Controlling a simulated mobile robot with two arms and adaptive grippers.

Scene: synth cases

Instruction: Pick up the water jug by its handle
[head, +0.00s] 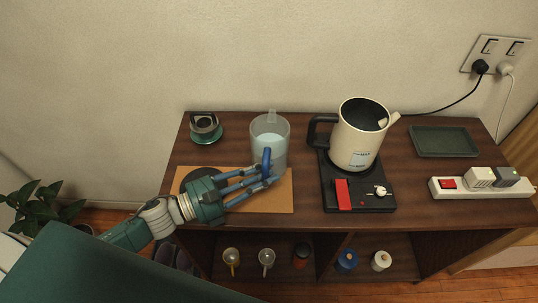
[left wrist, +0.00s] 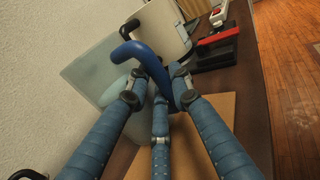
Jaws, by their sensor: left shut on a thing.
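The fingers hide the handle's lower part. My right gripper is in neither view.
A cream kettle (head: 356,140) on a black base (head: 372,203) stands right of the jug. A green tray (head: 444,141) and a power strip (head: 455,194) lie farther right. A small glass item (head: 204,122) stands at the back left. Cups and jars fill the shelf below.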

